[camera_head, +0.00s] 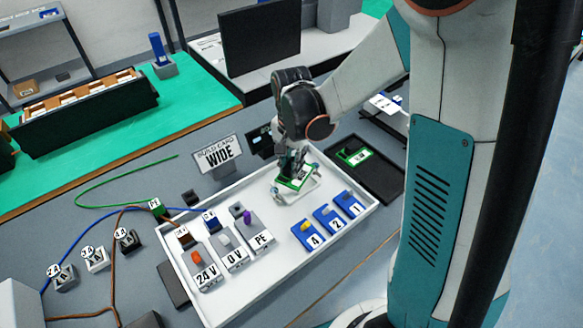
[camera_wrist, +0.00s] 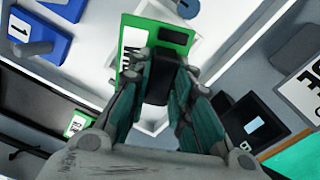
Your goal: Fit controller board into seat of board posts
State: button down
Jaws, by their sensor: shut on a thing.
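My gripper (camera_head: 292,168) points down over the white tray and is shut on a green controller board (camera_head: 298,183). In the wrist view my gripper (camera_wrist: 160,62) grips the board (camera_wrist: 177,34), which has a white label and a dark block. The fingers hide part of the board. The pale seat of board posts (camera_head: 297,197) is under and around the board in the tray. A grey round post (camera_wrist: 187,8) shows beside the board in the wrist view. I cannot tell whether the board touches the posts or hovers above them.
The white tray (camera_head: 372,205) also holds blue numbered blocks (camera_head: 329,218) and grey terminal blocks (camera_head: 231,255). A second green board (camera_head: 355,156) lies in a black tray at right. A sign reading "BOARD CARD WIDE" (camera_head: 218,153) stands behind. Cables lie at left.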

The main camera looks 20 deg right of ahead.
notch_tip(320, 180, up, 16)
jog(key=p, duration=0.5)
jog(key=f+m, duration=0.1)
jog(key=f, duration=0.3)
jog(key=f+m, duration=0.2)
jog(key=f, duration=0.2)
jog(key=f+m+p, duration=0.1)
jog(key=f, duration=0.3)
jog(key=shift+d+f, duration=0.2)
jog(key=shift+f, duration=0.2)
jog(key=shift+f+b, duration=2.65)
jog(key=shift+f, duration=0.25)
jog(key=shift+f+b, duration=1.2)
jog(key=shift+b, duration=0.1)
jog(key=c, duration=1.4)
grip_release()
jog(key=shift+r, duration=0.1)
jog(key=shift+o, duration=0.2)
notch_tip(320, 180, up, 12)
